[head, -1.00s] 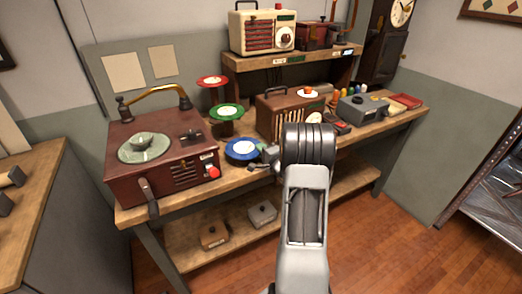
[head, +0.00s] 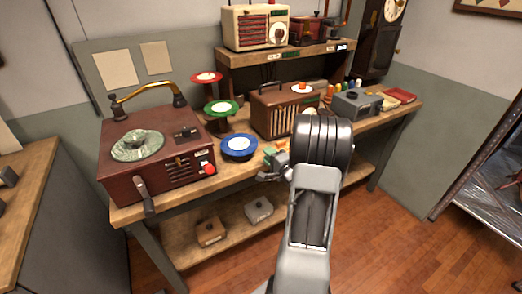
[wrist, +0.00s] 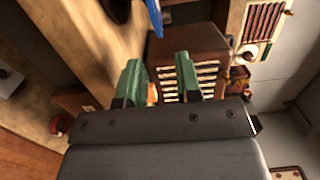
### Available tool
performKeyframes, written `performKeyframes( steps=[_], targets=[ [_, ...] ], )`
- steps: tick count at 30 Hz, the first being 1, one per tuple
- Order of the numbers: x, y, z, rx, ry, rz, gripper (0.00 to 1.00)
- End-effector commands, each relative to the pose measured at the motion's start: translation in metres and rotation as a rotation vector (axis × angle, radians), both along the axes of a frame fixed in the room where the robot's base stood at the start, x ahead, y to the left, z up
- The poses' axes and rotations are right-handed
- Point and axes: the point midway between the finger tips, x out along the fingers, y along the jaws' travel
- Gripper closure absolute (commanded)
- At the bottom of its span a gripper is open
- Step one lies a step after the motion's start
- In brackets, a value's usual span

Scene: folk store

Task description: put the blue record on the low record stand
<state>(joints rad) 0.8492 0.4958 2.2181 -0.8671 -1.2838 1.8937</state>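The blue record (head: 239,147), with a white label, lies flat and low near the front of the workbench, just right of the turntable cabinet. The low record stand is hidden under it or too small to make out, so I cannot tell how it sits. My gripper (head: 274,157) is just right of the record and apart from it. In the wrist view the two green fingers (wrist: 158,75) are spread with nothing held between them. The blue record's edge (wrist: 154,18) shows at the top, beyond the fingers.
A green record (head: 221,107) and a red record (head: 206,77) sit on taller stands behind. The red turntable cabinet (head: 155,160) is at left. A brown radio (head: 284,112) stands behind my gripper. The grey device (head: 356,103) is farther right. Open floor lies in front.

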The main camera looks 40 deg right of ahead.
Motion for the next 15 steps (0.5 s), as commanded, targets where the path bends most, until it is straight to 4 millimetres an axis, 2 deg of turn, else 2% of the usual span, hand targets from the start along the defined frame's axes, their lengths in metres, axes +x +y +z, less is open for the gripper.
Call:
performKeyframes(
  steps=[3, 8, 11, 15],
  targets=[
    [-0.018, 0.0, 0.0, 0.0, 0.0, -0.003, 0.68],
    [-0.032, 0.001, 0.001, -0.006, 0.001, -0.002, 0.68],
    [-0.03, 0.005, 0.004, -0.063, 0.036, -0.012, 0.68],
    [-0.013, 0.02, 0.014, -0.291, 0.182, -0.055, 0.68]
  ],
)
